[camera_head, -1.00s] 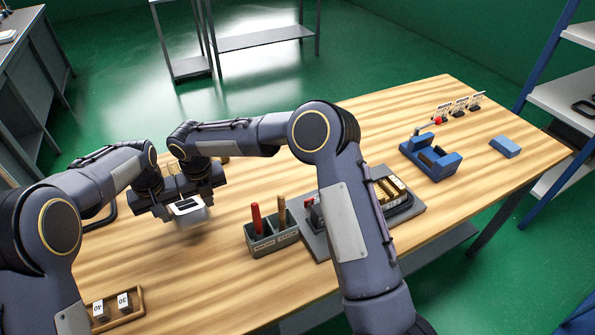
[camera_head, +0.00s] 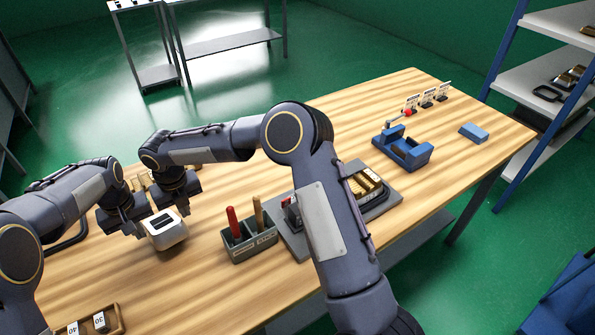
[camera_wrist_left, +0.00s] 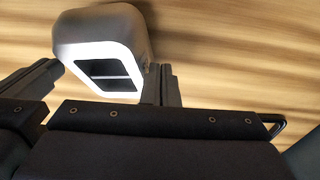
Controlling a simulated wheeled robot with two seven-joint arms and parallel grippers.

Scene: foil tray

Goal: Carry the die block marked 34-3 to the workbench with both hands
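A pale, rounded block (camera_head: 165,232) with a white-edged face and two dark rectangles is at the left grippers in the head view. It fills the top of the left wrist view (camera_wrist_left: 105,28). No mark 34-3 is readable on it. My left gripper (camera_head: 132,226) is at its left side; in the wrist view two fingers stand apart at its edges, and their grip is unclear. My right gripper (camera_head: 180,207) is at its upper right, fingertips partly hidden. Whether the block is held or rests on the wooden workbench (camera_head: 200,290) is unclear.
A tool bin (camera_head: 250,247) with red and tan handles stands right of the block. A wooden tray (camera_head: 122,318) holds blocks marked 40 and 30. A grey plate (camera_head: 385,205) with brass pieces, a blue fixture (camera_head: 404,150) and a blue block (camera_head: 473,133) lie further right.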

